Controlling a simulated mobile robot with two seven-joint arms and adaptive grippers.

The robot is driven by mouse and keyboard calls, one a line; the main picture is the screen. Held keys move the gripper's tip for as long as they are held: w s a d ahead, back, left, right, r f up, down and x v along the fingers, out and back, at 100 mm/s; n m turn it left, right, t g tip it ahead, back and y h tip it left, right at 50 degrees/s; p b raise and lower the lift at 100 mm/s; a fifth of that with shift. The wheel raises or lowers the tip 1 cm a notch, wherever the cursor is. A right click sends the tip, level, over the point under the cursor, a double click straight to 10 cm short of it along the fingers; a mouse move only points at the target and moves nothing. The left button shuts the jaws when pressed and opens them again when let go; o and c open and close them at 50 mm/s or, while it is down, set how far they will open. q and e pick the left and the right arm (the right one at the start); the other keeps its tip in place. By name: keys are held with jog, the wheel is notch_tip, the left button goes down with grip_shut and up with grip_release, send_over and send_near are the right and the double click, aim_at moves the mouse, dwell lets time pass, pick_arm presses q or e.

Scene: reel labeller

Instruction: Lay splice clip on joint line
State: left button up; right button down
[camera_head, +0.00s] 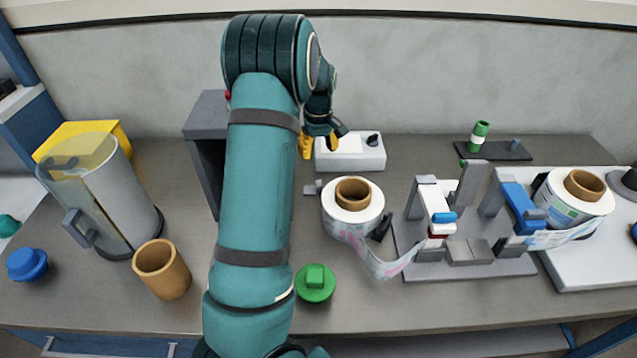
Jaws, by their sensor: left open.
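My left gripper (319,145) has yellow fingertips and is open, at the left end of a low white box (362,157) with a dark knob. Its fingers are partly hidden by my arm. My right gripper is not in view. A grey splicing fixture (470,266) stands right of centre, with a white and blue upright part and a blue arm (520,207). A label strip (385,265) runs to it from the left reel (353,205), and another strip comes from the right reel (572,200). I cannot make out the splice clip or the joint line for certain.
A green knobbed disc (315,284) lies in front of the left reel. At left stand a clear-fronted cylinder (112,200), a brown core (162,269) and a blue knob (27,264). A grey box (205,140) stands behind my arm. A green-topped post (479,134) stands at the back right.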

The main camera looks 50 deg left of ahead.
aim_at(319, 182)
pick_arm(q)
notch_tip(319, 182, down, 8)
jog(key=m, duration=0.5)
jog(key=shift+a, duration=0.1)
jog(key=f, duration=0.3)
jog(key=f+b, duration=0.1)
jog(key=shift+s+d+f, duration=0.2)
jog(key=shift+d+f, duration=0.05)
jog(key=shift+d, duration=0.05)
jog(key=shift+f, duration=0.45)
jog(key=shift+c, duration=0.4)
jog(key=shift+r, duration=0.1)
grip_shut()
